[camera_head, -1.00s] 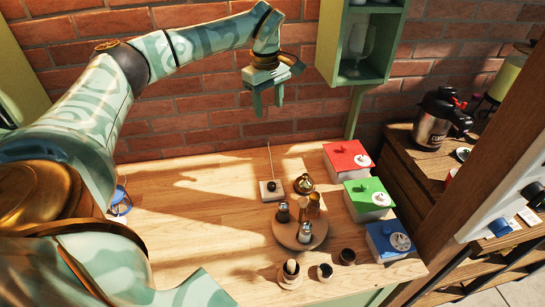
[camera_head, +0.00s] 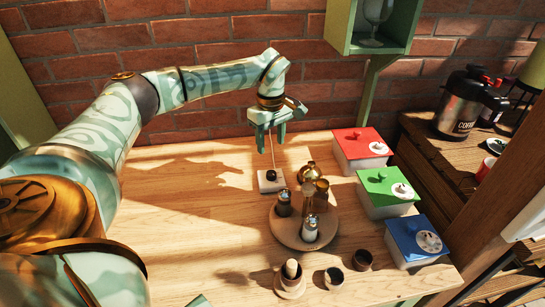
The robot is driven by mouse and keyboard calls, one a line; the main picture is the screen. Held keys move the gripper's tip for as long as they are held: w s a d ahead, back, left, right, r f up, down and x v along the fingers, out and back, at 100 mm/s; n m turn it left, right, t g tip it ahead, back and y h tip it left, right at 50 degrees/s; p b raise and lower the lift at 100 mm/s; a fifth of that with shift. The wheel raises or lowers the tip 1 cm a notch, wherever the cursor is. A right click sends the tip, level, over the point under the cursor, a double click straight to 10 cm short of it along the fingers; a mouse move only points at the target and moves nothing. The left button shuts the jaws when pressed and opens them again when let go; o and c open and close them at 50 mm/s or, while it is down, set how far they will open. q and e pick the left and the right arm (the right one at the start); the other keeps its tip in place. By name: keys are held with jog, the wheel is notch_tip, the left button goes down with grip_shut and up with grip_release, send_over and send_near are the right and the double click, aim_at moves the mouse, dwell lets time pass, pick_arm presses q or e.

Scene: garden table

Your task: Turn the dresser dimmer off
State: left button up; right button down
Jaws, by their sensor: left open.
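A small pale square block with a round black knob (camera_head: 270,178) lies on the wooden table (camera_head: 180,225) near the wall. A thin line rises from it; it looks like the dimmer, though no marking is readable. My left gripper (camera_head: 270,142) hangs fingers down above and slightly behind the block in the picture. Its two fingers are apart with nothing between them. It appears clear of the knob; the exact height gap cannot be told. My right gripper is not in view.
A round wooden tray (camera_head: 285,235) with shakers stands just in front of the block, a brass bell-like item (camera_head: 308,172) right of it. Red (camera_head: 350,155), green (camera_head: 375,200) and blue (camera_head: 405,250) boxes line the right. A green shelf (camera_head: 400,30) hangs above. Table left is clear.

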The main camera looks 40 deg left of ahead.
aim_at(271, 172)
pick_arm(q)
notch_tip(271, 172, down, 11)
jog(key=b, duration=0.3)
jog(key=shift+r, duration=0.1)
jog(key=c, duration=1)
